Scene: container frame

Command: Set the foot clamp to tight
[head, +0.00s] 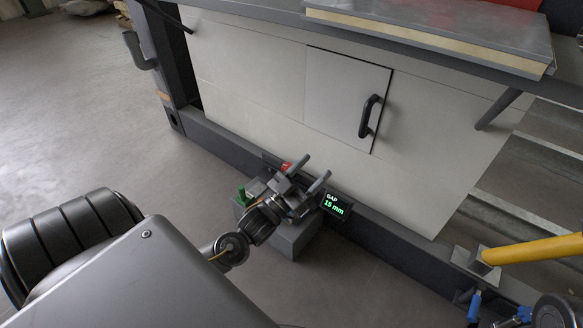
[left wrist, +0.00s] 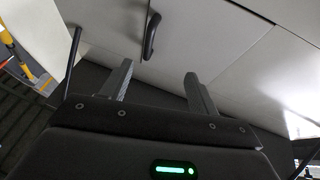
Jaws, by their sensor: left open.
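The foot clamp is a grey block (head: 290,240) on the floor against the dark bottom rail. It has a green part (head: 242,194) on its left and a red part (head: 287,167) at the back. My left gripper (head: 315,167) is over the clamp, its two fingers apart and pointing toward the panel. The gripper and wrist hide much of the clamp's top, including any lever there. In the left wrist view the fingers (left wrist: 160,82) are spread with nothing seen between them. The clamp cannot be made out there. My right gripper is not seen.
The panel door has a black handle (head: 370,116). A yellow bar (head: 535,249) is at right.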

